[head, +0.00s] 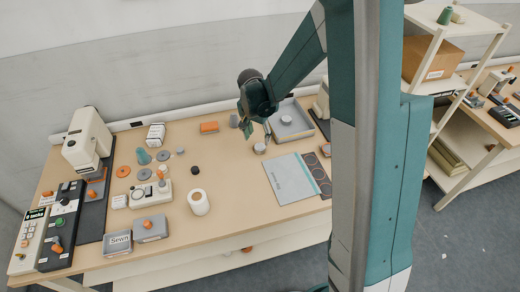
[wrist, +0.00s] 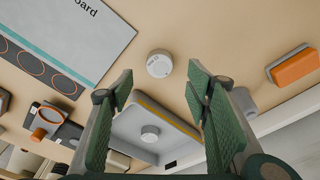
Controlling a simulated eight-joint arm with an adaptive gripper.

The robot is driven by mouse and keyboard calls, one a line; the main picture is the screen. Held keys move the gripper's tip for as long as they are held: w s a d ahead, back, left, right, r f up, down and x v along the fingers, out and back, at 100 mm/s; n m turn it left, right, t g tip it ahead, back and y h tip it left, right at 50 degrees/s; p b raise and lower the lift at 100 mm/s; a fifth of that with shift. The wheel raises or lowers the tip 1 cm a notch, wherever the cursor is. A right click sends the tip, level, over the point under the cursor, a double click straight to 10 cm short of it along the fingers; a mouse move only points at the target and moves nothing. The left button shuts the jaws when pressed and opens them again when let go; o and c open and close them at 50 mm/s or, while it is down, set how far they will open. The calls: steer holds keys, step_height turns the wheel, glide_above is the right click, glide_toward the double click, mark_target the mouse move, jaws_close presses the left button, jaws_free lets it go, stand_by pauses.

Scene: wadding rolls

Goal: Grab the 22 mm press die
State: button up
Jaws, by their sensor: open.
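A small round light-grey die (wrist: 159,63) with small dark lettering on top lies flat on the table in the wrist view. I cannot read its size. It also shows in the head view (head: 259,148), beside the grey tray (head: 302,132). A second similar round grey piece (wrist: 150,132) sits in the tray; the head view shows it too (head: 286,119). My gripper (wrist: 160,78) is open and empty. Its two green padded fingers stand apart, with the loose die just beyond the tips, roughly between them. In the head view my gripper (head: 256,132) hangs above that die.
A teal-and-grey board (head: 290,178) lies near the die. An orange block (head: 209,127) and a small grey cylinder (head: 234,120) stand at the back. A white roll (head: 198,202) and a sewing machine (head: 88,139) are farther left.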

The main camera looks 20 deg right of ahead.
mark_target(260, 147)
steer(key=shift+w+d+f, duration=0.1)
steer(key=shift+w+f, duration=0.05)
steer(key=shift+f, duration=0.9)
steer(key=shift+f, duration=0.1)
steer(key=shift+w+d+f+b, duration=0.1)
steer(key=shift+d+f+b, duration=0.05)
steer(key=shift+f, duration=0.7)
steer(key=shift+w+d+f+b, duration=0.1)
steer(key=shift+d+f+b, duration=0.1)
steer(key=shift+f, duration=0.6)
steer(key=shift+w+d+f+b, duration=0.1)
steer(key=shift+f+b, duration=0.05)
steer(key=shift+f, duration=0.7)
steer(key=shift+c, duration=0.5)
steer(key=c, duration=1.1)
